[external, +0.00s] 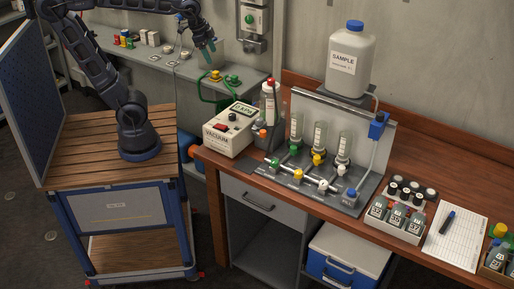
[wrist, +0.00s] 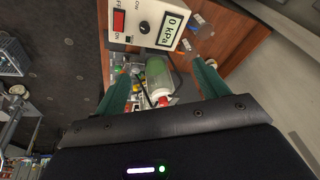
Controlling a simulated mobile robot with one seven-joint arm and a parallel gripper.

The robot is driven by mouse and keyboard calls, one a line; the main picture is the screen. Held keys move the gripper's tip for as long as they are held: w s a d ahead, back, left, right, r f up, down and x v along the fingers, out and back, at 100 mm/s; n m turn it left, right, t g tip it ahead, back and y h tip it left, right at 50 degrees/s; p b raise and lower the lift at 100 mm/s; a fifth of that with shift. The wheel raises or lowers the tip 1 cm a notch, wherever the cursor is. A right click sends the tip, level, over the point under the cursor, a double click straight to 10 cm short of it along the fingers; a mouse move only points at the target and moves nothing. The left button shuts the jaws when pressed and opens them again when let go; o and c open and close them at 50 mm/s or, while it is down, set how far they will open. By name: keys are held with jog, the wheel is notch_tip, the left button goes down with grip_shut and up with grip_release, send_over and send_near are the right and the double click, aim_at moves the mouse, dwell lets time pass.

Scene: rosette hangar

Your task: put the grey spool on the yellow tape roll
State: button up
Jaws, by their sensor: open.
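My gripper (external: 209,50) is raised above the right end of the grey side bench in the external view. In the wrist view its two teal fingers (wrist: 163,85) are apart, with nothing held between them. A clear green-tinted bottle with a red tip (wrist: 158,82) shows in the gap, farther off beyond the fingers. I cannot surely pick out the grey spool or the yellow tape roll in either view. Small red, yellow and dark items (external: 124,40) stand on the grey bench at the left, too small to name.
A vacuum box (external: 229,130) stands at the wooden bench's left end, beside a red-topped bottle (external: 269,98). The box also shows in the wrist view (wrist: 148,18). Glass tubes (external: 319,143), a sample jug (external: 350,60) and a vial rack (external: 398,208) crowd the wooden bench.

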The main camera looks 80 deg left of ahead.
jog(key=s+f+n, duration=0.3)
jog(key=s+f, duration=0.1)
jog(key=s, duration=0.6)
jog(key=shift+s+d+f+t, duration=0.4)
dwell(0.6)
